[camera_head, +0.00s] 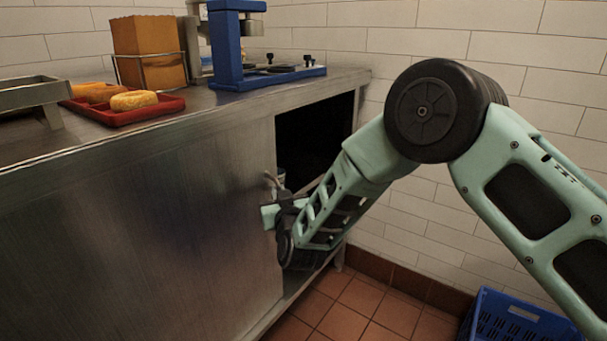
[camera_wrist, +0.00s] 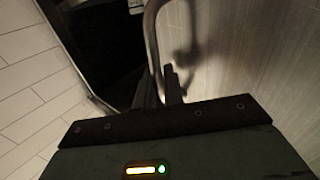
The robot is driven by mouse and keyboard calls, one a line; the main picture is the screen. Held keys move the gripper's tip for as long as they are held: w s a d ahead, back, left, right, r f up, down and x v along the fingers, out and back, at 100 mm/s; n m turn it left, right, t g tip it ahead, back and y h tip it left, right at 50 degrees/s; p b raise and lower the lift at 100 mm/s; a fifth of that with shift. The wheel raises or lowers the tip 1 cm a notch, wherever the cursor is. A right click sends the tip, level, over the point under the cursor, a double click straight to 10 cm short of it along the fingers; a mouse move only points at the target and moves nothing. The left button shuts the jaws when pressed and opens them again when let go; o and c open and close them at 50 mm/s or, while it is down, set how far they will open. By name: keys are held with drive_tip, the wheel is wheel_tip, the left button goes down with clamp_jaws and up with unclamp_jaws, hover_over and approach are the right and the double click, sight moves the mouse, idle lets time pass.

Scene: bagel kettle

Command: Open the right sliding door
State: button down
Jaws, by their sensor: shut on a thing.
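The steel sliding door (camera_head: 150,225) fills the cabinet front on the left in the head view. To the right of its edge is a dark opening (camera_head: 315,135) into the cabinet. The door's metal bar handle (camera_head: 270,179) is near that edge; in the wrist view it is a curved bar (camera_wrist: 151,32), with the door face (camera_wrist: 250,60) to its right. My gripper (camera_head: 272,208) is at the handle, shut on it; its fingers (camera_wrist: 172,88) show at the bar's lower part. The exact contact is dark and partly hidden by my arm.
The steel counter (camera_head: 225,108) above holds a red tray (camera_head: 150,111) with bagels, a brown paper bag (camera_head: 149,50) in a wire stand and a blue machine (camera_head: 226,45). A blue crate (camera_head: 515,318) is on the tiled floor at lower right. White tiled wall stands behind my arm.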

drive_tip(key=p, duration=0.1)
approach(231, 211)
drive_tip(key=x, duration=0.5)
drive_tip(key=c, duration=1.8)
unclamp_jaws()
drive_tip(key=shift+c, duration=0.2)
drive_tip(key=p+v, duration=0.3)
drive_tip(key=v, duration=1.4)
drive_tip(key=shift+s, duration=0.25)
drive_tip(key=shift+a+r, duration=0.1)
